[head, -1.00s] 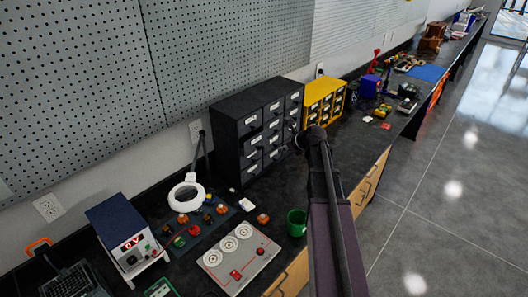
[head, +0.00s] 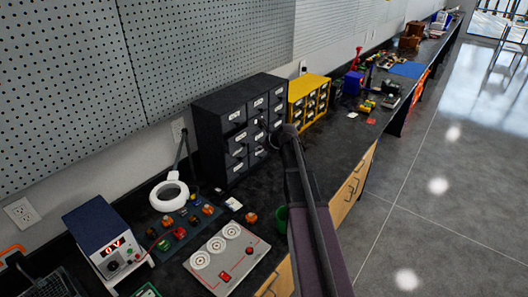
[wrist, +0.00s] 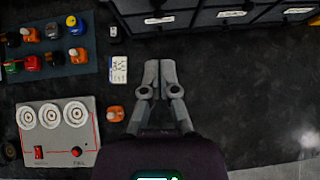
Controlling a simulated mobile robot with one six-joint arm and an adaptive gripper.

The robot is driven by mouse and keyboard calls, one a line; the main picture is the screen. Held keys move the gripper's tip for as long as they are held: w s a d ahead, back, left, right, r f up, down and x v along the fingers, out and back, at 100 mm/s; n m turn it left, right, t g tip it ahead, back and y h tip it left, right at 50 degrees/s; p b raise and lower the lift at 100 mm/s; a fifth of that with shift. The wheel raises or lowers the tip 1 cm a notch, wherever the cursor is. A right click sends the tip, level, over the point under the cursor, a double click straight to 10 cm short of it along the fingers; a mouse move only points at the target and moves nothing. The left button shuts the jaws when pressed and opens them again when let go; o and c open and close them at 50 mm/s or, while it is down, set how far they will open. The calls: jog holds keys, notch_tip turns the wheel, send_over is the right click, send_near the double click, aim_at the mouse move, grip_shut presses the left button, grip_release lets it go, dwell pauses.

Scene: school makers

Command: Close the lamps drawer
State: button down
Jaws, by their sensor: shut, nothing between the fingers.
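The black drawer cabinet (head: 212,135) stands on the dark bench against the wall, with several labelled drawers. The labels are too small to read, so I cannot tell which drawer is the lamps drawer. My gripper (head: 262,122) is in front of the cabinet's right part, and my arm comes up from the lower right. In the wrist view my gripper (wrist: 158,72) is shut and empty, its fingertips just short of a row of drawer fronts (wrist: 180,24). The left drawer front in that row seems to stand out slightly. I cannot tell whether the fingers touch a drawer.
A yellow drawer cabinet (head: 302,92) stands right of the black one. A magnifier lamp (head: 169,193), a white panel with dials (head: 226,255) and a power supply (head: 103,237) are on the bench at left. A green mug (head: 282,222) is partly behind my arm. The floor at right is clear.

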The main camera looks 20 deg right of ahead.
aim_at(242, 143)
jog(key=w+a+f+b, duration=0.1)
jog(key=w+a, duration=0.1)
jog(key=w, duration=0.3)
jog(key=shift+w+a+f, duration=0.25)
jog(key=shift+a+f, duration=0.05)
jog(key=shift+w, duration=0.1)
jog(key=w+a, duration=0.1)
jog(key=w, duration=0.2)
jog(key=shift+w+a, duration=0.15)
jog(key=shift+a, duration=0.25)
jog(key=shift+r, duration=0.1)
jog(key=shift+d, duration=0.1)
